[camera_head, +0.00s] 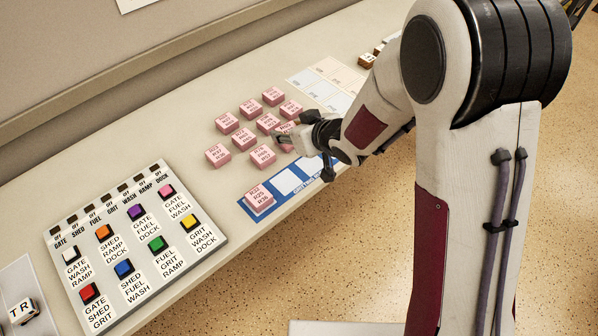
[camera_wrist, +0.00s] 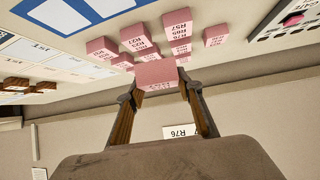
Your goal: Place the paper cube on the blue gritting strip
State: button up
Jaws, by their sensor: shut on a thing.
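My gripper (camera_head: 298,136) is shut on a pink paper cube (camera_wrist: 157,74), held between its two fingers (camera_wrist: 156,92) in the wrist view. In the head view this cube (camera_head: 286,128) is partly hidden by the gripper, beside the other pink cubes; its height above the desk is hard to tell. The blue gritting strip (camera_head: 287,182) lies along the desk's front edge, with white squares on it. One pink cube (camera_head: 259,199) sits on its left end; my arm hides its right end. The strip also shows at the top of the wrist view (camera_wrist: 70,12).
Several labelled pink cubes (camera_head: 228,123) stand close together behind the strip. A panel of coloured buttons (camera_head: 140,245) lies to the left. Pale printed sheets (camera_head: 318,88) and small brown blocks (camera_head: 367,61) lie to the right. A white card marked R76 (camera_wrist: 181,131) is on the wall.

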jog(key=shift+n+g+y, duration=0.4)
jog(key=shift+n+g, duration=0.1)
jog(key=shift+n, duration=0.2)
jog(key=s, duration=0.5)
jog(key=shift+s+a+f, duration=0.2)
jog(key=shift+a+f, duration=0.1)
jog(key=shift+f, duration=0.1)
jog(key=shift+f, duration=0.1)
jog(key=shift+f, duration=2.85)
jog(key=shift+f, duration=2.05)
jog(key=shift+f, duration=0.15)
